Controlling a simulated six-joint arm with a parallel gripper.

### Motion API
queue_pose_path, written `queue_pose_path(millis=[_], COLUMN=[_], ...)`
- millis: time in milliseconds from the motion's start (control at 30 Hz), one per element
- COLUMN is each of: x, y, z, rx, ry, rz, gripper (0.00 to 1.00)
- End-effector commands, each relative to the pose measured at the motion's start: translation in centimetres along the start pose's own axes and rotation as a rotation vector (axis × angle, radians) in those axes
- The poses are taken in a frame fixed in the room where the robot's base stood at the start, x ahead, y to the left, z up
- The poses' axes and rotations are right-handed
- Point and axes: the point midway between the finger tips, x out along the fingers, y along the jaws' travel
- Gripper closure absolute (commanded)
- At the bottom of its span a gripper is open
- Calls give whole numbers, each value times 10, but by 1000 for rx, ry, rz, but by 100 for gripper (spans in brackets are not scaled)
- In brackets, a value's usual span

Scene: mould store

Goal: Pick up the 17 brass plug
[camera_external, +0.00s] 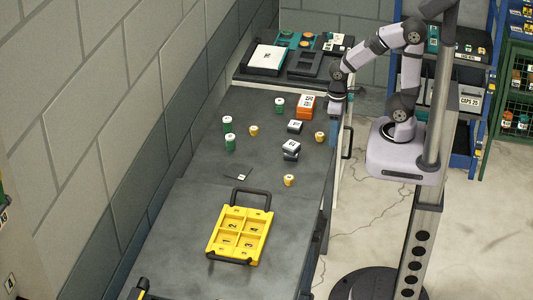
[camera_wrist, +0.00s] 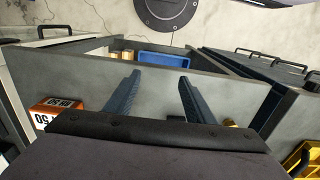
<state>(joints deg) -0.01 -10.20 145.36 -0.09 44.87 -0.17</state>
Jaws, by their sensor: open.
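Several small brass plugs stand on the dark bench: one at the left (camera_external: 253,130), one near the right edge (camera_external: 319,137) and one nearer the yellow tray (camera_external: 289,180). Their numbers are too small to read, so I cannot tell which is 17. My gripper (camera_external: 334,128) hangs over the bench's right edge, beside the orange box. In the wrist view my gripper (camera_wrist: 160,75) is open, with nothing between its fingers. A brass piece (camera_wrist: 231,123) shows just beyond the right finger, partly hidden.
The orange box (camera_external: 306,106) stands near my gripper. Green-and-white cylinders (camera_external: 228,124) and dark blocks with white tops (camera_external: 291,147) stand around the plugs. A yellow compartmented tray (camera_external: 216,250) lies at the front. In the wrist view, a blue bin (camera_wrist: 163,60) sits below the bench edge.

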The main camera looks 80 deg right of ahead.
Motion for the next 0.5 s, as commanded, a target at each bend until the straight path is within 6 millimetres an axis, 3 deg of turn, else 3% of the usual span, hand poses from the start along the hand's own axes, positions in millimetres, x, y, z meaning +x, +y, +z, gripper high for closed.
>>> queue_pose_path(millis=[267,500], x=[-39,-36], y=[0,11], z=[-1,-10], rx=[0,-182], ry=[7,-66], rz=[0,94], gripper=[51,51])
